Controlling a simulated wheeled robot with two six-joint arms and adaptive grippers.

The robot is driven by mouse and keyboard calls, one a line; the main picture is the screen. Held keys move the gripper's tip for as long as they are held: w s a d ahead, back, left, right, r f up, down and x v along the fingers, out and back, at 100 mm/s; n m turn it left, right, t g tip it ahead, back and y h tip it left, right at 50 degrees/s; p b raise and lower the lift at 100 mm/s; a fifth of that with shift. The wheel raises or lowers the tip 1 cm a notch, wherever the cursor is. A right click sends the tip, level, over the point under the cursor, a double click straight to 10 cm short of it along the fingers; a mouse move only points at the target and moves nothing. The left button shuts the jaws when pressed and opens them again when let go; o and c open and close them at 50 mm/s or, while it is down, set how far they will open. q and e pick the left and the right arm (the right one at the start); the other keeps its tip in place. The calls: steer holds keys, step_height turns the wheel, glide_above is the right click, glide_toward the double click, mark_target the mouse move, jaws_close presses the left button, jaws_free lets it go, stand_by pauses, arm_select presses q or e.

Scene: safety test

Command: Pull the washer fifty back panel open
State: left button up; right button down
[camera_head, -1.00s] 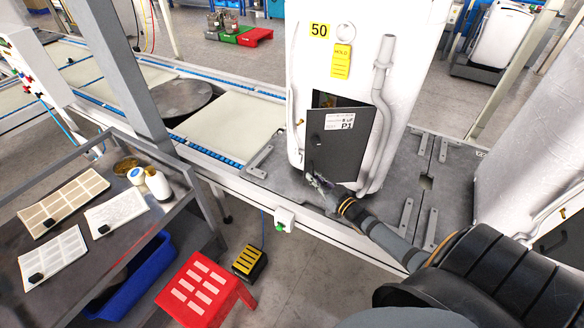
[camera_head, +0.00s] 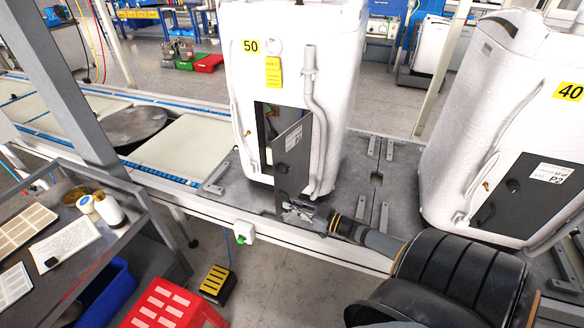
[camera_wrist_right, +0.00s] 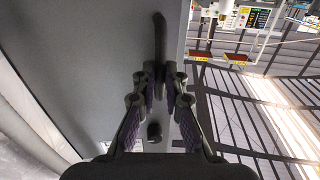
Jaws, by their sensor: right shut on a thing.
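The white washer marked 50 (camera_head: 240,100) stands upright on the grey line in the head view. Its dark grey back panel (camera_head: 293,160) is swung partly outward on the right side of a dark opening (camera_head: 265,118). My right gripper (camera_head: 300,207) is at the panel's lower free edge. The exact grip contact is partly hidden by the fingers. My left gripper is not in view.
A second white washer marked 40 (camera_head: 490,110) stands at right with its panel (camera_head: 525,200) almost flush.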

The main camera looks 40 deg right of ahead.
steer(key=shift+s+d+r, duration=0.15)
steer(key=shift+d+r, duration=0.1)
steer(key=shift+d, duration=0.1)
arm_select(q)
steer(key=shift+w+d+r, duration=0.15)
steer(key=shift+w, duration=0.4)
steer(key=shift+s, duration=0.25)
arm_select(e)
steer(key=c, duration=1.8)
jaws_free()
steer(key=shift+c, duration=0.2)
steer(key=shift+o, duration=1.2)
steer(key=shift+d, duration=0.2)
steer(key=shift+o, duration=1)
steer(key=shift+d+f, duration=0.2)
steer(key=shift+f, duration=0.05)
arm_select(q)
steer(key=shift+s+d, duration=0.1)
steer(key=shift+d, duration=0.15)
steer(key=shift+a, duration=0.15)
arm_select(e)
steer(key=shift+s+a, duration=0.1)
steer(key=shift+a, duration=0.15)
